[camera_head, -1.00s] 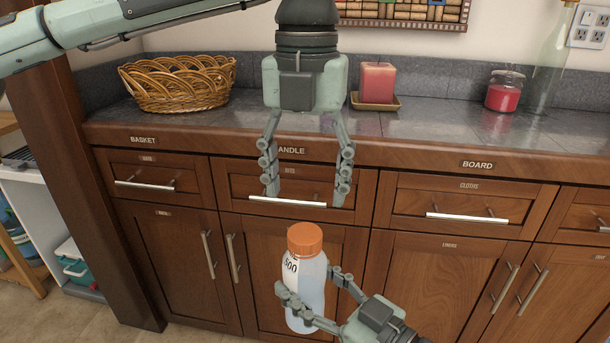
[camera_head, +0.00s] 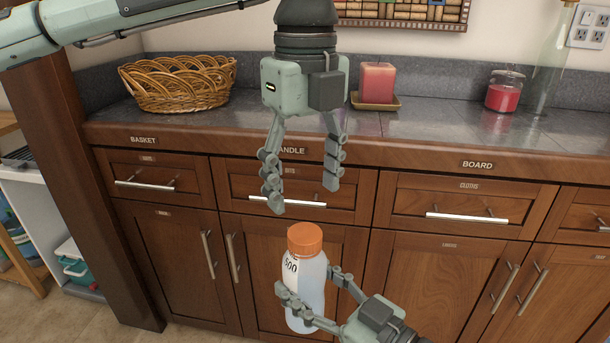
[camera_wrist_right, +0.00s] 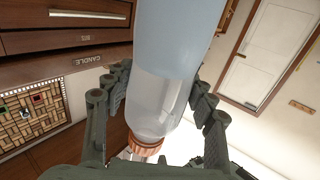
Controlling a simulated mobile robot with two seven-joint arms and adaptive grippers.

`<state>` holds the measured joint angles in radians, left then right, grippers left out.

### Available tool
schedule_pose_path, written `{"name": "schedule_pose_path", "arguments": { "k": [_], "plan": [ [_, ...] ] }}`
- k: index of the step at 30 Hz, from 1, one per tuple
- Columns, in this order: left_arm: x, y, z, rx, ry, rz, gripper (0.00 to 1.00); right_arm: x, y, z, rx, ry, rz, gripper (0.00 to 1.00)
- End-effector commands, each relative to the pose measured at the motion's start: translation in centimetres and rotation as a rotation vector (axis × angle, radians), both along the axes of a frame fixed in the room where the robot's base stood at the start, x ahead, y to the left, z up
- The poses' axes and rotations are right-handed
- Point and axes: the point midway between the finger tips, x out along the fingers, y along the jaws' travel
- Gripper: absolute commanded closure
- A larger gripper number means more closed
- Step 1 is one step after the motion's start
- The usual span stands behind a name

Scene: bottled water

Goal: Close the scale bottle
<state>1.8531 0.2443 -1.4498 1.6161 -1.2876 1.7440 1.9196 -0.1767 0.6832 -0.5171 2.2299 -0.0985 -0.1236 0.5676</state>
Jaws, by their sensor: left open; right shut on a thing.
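The right wrist view shows the bottle (camera_wrist_right: 165,75) between the fingers, with the orange cap (camera_wrist_right: 147,143) partly hidden near the bottom. My left gripper (camera_head: 303,197) is open and empty, pointing down above the cap and apart from it. Whether the cap is screwed tight cannot be told.
Behind stands a counter (camera_head: 430,122) over wooden drawers and cabinets. On it are a wicker basket (camera_head: 180,84), a red candle (camera_head: 377,83) on a dish, a jar with red contents (camera_head: 504,92) and a tall glass bottle (camera_head: 551,60). Air around the held bottle is free.

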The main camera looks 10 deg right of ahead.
Motion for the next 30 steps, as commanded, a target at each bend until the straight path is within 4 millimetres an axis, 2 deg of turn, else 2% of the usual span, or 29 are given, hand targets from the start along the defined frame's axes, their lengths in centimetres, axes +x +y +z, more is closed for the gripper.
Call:
{"name": "schedule_pose_path", "arguments": {
  "k": [9,15,26,30],
  "plan": [
    [0.0,0.1,-4.8,0.002,0.003,-0.001,0.36,0.0,0.0,0.1,0.001,-0.003,0.001,1.00],
    [0.0,0.0,-6.9,0.000,0.001,-0.002,0.36,0.0,0.0,0.2,0.001,-0.003,0.001,1.00],
    [0.0,0.0,-7.4,0.000,0.001,-0.001,0.36,0.0,0.0,0.1,0.001,-0.003,0.001,1.00],
    [0.0,0.0,-7.4,0.000,0.001,-0.001,0.51,0.0,0.0,0.1,0.001,-0.003,0.001,1.00]
  ]
}}
